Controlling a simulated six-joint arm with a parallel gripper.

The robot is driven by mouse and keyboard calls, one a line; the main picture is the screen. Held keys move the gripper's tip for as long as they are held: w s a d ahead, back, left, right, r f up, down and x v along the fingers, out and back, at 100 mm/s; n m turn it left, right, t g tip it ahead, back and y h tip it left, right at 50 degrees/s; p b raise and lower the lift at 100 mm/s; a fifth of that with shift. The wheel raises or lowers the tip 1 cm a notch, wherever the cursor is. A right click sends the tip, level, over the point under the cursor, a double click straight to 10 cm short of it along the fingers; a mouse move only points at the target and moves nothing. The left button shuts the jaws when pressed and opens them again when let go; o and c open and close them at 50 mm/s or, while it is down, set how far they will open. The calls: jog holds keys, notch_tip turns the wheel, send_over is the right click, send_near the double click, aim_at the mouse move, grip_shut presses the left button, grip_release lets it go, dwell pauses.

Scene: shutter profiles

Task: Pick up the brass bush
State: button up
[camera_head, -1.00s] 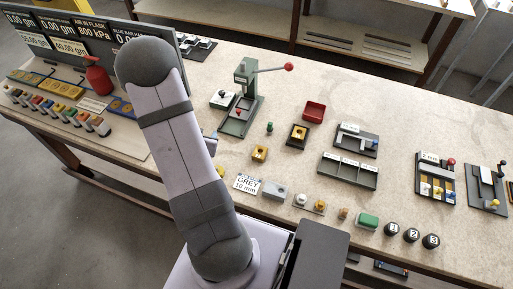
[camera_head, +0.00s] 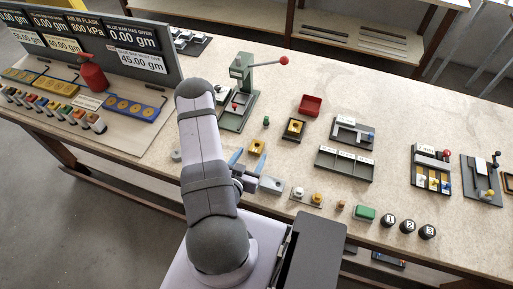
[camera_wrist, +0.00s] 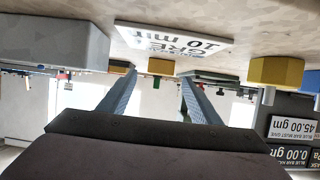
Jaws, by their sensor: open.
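A small tan-brown piece (camera_head: 340,204), which may be the brass bush, stands near the bench's front edge in the head view. It is too small to identify surely. My gripper (camera_head: 248,162) is open and empty, low over the bench to the left of that piece, with its blue fingers pointing away from my base. In the wrist view my gripper (camera_wrist: 158,78) shows its two fingers apart. A yellow block (camera_head: 257,146) lies just beyond the fingertips. A yellow piece also shows between the fingers in the wrist view (camera_wrist: 161,66).
A grey block (camera_head: 271,185) lies close right of my gripper, and a "GREY 10 mm" card (camera_wrist: 172,40) shows in the wrist view. A green block (camera_head: 364,213) and black numbered knobs (camera_head: 409,226) stand right. A green press (camera_head: 240,95) stands behind.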

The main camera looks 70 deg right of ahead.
aim_at(255, 149)
jog(key=shift+b+x, duration=0.55)
jog(key=shift+x, duration=1.85)
jog(key=shift+c, duration=0.4)
jog(key=shift+r, duration=0.1)
jog(key=c, duration=1.1)
jog(key=shift+d+r, duration=0.1)
jog(key=shift+r, duration=0.05)
jog(key=shift+c, duration=0.2)
notch_tip(255, 149, up, 9)
jog(key=shift+f, duration=0.1)
jog(key=shift+r+p, duration=0.45)
jog(key=shift+p, duration=0.15)
